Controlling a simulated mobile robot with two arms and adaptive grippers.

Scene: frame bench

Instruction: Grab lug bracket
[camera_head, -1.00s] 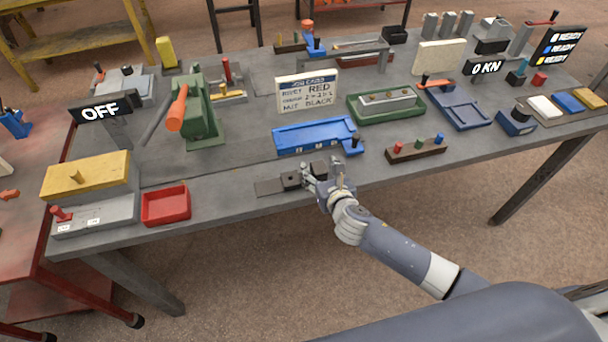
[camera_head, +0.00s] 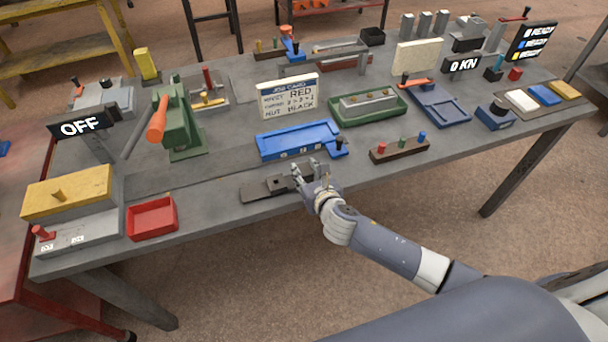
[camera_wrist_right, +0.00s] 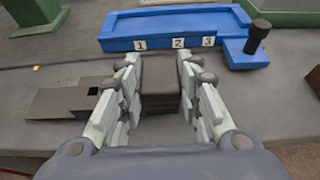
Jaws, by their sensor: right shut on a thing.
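My right gripper (camera_head: 310,174) is at the front edge of the bench, by a dark flat plate fixture. In the right wrist view its two fingers (camera_wrist_right: 160,100) are shut on a dark brown block-like part, the lug bracket (camera_wrist_right: 160,78), with one finger on each side. Its lower part is hard to make out, and I cannot tell whether it is clear of the bench. The dark flat plate (camera_head: 257,191) lies just left of the gripper, with a small block with a dark opening (camera_wrist_right: 93,88) on it. My left gripper is out of view.
A blue tray numbered 1, 2, 3 (camera_head: 300,142) lies just behind the gripper. A brown peg rack (camera_head: 400,151) stands to the right, a red bin (camera_head: 152,218) to the left. A job card (camera_head: 289,98) stands behind the blue tray.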

